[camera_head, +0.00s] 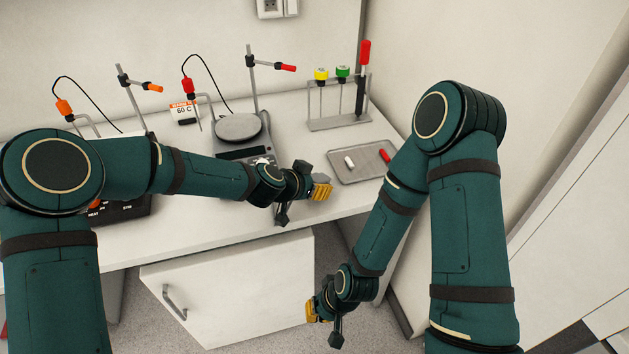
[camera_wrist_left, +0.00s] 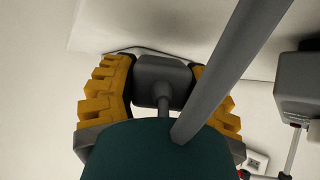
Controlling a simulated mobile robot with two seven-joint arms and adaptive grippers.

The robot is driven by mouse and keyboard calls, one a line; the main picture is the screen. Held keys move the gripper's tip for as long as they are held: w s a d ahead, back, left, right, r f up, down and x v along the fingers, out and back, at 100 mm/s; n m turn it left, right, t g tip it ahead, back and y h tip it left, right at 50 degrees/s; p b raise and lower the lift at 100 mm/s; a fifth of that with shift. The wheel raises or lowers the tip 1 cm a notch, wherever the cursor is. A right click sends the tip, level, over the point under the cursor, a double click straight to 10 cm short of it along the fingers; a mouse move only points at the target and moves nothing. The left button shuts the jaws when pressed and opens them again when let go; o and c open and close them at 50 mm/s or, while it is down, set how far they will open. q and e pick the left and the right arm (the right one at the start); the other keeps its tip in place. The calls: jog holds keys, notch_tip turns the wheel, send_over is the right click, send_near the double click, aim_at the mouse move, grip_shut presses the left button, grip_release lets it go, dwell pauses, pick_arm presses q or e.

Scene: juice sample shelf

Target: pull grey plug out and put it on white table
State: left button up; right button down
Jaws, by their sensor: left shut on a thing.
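My left gripper (camera_head: 321,190) is over the front part of the white table (camera_head: 200,226), left of the tray. In the left wrist view its yellow fingers stand on either side of a dark grey block with a short stem (camera_wrist_left: 163,78), which I take for the grey plug, held between them.
A metal tray (camera_head: 344,178) with a white and a red piece lies at the right. A rack (camera_head: 338,124) with yellow and green caps and a red-handled piece stands behind it. A round-topped device (camera_head: 238,127), rod stands and a 60 C sign (camera_head: 183,112) stand farther left.

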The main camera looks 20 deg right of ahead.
pick_arm(q)
jog(key=shift+f, duration=0.3)
jog(key=o, duration=1.4)
jog(key=shift+c, duration=0.2)
jog(key=shift+a, duration=0.1)
jog(key=v, duration=1.2)
jog(key=shift+s, duration=0.1)
